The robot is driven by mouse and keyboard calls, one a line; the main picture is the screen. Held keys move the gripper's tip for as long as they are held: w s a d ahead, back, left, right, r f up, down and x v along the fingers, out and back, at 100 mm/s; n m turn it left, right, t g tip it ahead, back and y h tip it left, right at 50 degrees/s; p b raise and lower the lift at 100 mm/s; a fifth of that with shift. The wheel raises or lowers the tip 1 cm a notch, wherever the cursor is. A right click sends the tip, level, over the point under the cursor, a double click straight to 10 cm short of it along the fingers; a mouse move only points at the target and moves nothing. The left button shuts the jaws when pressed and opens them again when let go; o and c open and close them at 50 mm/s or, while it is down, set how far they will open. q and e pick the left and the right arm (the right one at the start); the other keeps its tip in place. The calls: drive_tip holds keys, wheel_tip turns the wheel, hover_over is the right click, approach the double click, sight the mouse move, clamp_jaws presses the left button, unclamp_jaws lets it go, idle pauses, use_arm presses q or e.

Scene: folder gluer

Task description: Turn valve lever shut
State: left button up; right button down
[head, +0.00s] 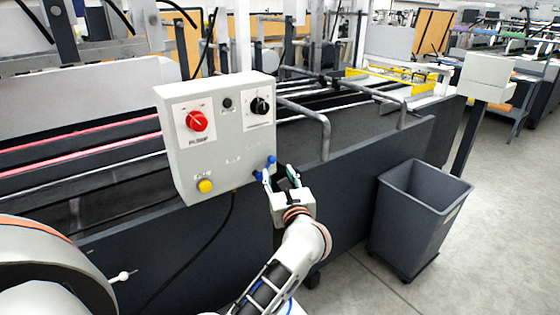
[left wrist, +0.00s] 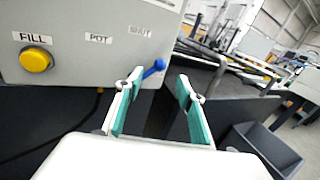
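The valve lever, a small blue handle with a rounded end (head: 271,161), is at the lower right of a light grey control box (head: 222,110). In the left wrist view the lever (left wrist: 156,67) slants up to the right, below the SHUT label. My left gripper (head: 278,174) is open, with its fingers at the box's lower right corner. In the left wrist view the lever shows between the fingertips, closer to the left finger, which partly hides its base. I cannot tell whether they touch. My right gripper is not in view.
The box carries a red knob (head: 197,121), a black dial (head: 260,106) and a yellow button (head: 205,186). A cable hangs below it. Dark machine panels and a metal rail (head: 326,135) stand behind. A grey bin (head: 415,215) stands on the floor at right.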

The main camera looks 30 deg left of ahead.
sight(272, 162)
use_arm(q)
drive_tip(key=x, duration=0.7)
drive_tip(key=shift+a, duration=0.25)
